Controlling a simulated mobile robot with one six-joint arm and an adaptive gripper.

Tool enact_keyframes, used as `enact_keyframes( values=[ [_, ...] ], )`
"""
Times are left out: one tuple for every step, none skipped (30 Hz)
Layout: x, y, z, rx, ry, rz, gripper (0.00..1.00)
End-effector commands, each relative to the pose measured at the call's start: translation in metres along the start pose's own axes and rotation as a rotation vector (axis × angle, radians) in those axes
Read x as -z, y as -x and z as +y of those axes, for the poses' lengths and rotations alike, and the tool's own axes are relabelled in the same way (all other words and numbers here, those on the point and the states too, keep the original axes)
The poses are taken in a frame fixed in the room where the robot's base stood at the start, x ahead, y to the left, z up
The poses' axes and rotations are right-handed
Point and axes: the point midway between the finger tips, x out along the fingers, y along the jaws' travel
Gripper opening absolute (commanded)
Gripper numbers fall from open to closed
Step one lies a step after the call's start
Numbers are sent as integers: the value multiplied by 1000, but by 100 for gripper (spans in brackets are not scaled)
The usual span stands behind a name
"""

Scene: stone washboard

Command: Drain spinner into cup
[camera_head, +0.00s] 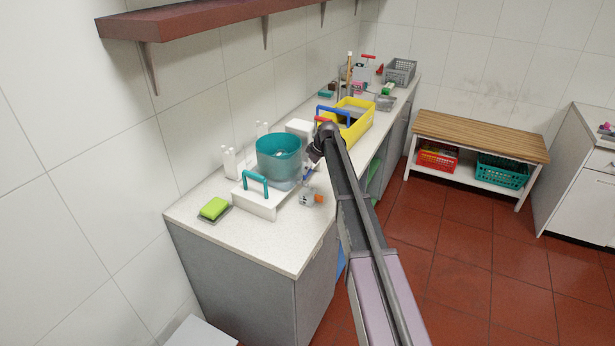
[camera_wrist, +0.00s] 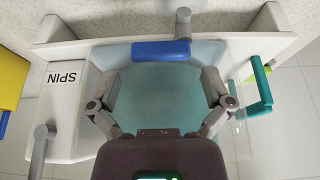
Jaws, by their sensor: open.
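The spinner (camera_head: 262,203) is a white unit on the counter with a teal drum (camera_head: 279,155) and a teal handle (camera_head: 255,182). In the wrist view its white body (camera_wrist: 75,100) is marked SPIN, with a blue-ended lever (camera_wrist: 160,50) and the teal handle (camera_wrist: 262,85). My gripper (camera_head: 312,158) is at the right side of the drum. In the wrist view my gripper (camera_wrist: 161,82) is open, fingers spread over the teal surface; contact cannot be told.
A yellow basin (camera_head: 352,118) stands behind my gripper along the counter. A green sponge (camera_head: 214,208) lies at the near left. A wall shelf (camera_head: 190,20) hangs above. A wooden-topped bench (camera_head: 480,137) stands at the right, with open red floor before it.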

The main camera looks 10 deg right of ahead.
Motion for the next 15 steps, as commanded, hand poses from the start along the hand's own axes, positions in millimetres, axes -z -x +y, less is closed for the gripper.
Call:
enact_keyframes(
  values=[
    [-1,-8,0,0,0,0,100],
    [-1,-10,0,0,0,0,100],
    [-1,-12,0,0,0,0,100],
    [-1,-14,0,0,0,0,100],
    [-1,-16,0,0,1,0,100],
    [-1,-18,0,0,1,0,100],
    [-1,-19,0,0,0,0,100],
    [-1,-20,0,0,1,0,100],
    [0,-21,0,0,0,0,100],
    [0,-22,0,0,0,0,100],
    [0,-23,0,0,0,0,100],
    [0,-23,0,0,0,0,100],
    [0,-24,0,0,0,0,100],
    [0,-24,0,0,0,0,100],
    [0,-24,0,0,0,0,100]
  ],
)
